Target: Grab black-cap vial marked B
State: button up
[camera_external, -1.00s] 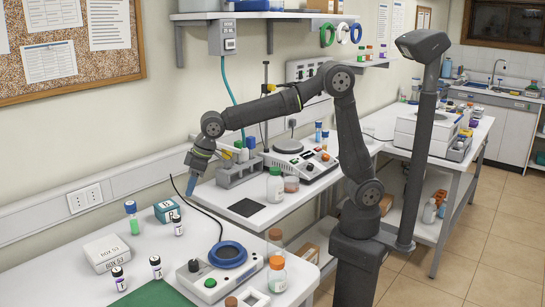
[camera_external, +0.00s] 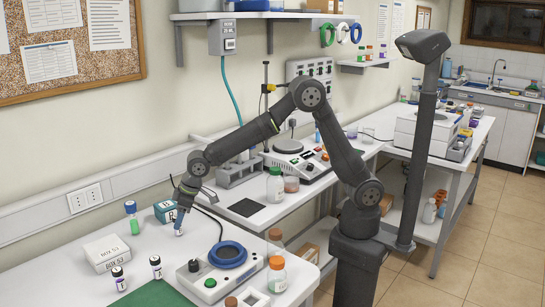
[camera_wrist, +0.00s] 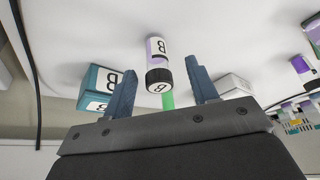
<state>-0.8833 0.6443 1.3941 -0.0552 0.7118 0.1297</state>
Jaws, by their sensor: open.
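The black-cap vial marked B (camera_wrist: 158,50) has a white label with a purple band. In the wrist view it lies between the two blue fingers of my gripper (camera_wrist: 160,70), with clear gaps on both sides. The letter B also shows on its cap. In the external view my gripper (camera_external: 181,214) points down over the vial, and only the vial's white lower part (camera_external: 179,232) shows below the fingers. The gripper is open and the vial stands on the white table. Two other dark-capped vials, (camera_external: 119,280) and (camera_external: 156,267), stand nearer the front.
A teal box (camera_external: 165,212) stands close behind and left of the gripper. A blue-capped tube of green liquid (camera_external: 132,220) and a white box (camera_external: 107,254) are farther left. A device with a blue ring (camera_external: 228,254) is at right, with a black cable running near the gripper.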

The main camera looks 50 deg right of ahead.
jog(key=x, duration=0.3)
jog(key=shift+w+f, duration=0.2)
jog(key=shift+f, duration=0.05)
jog(key=c, duration=1)
jog(key=shift+r, duration=0.1)
jog(key=shift+c, duration=0.2)
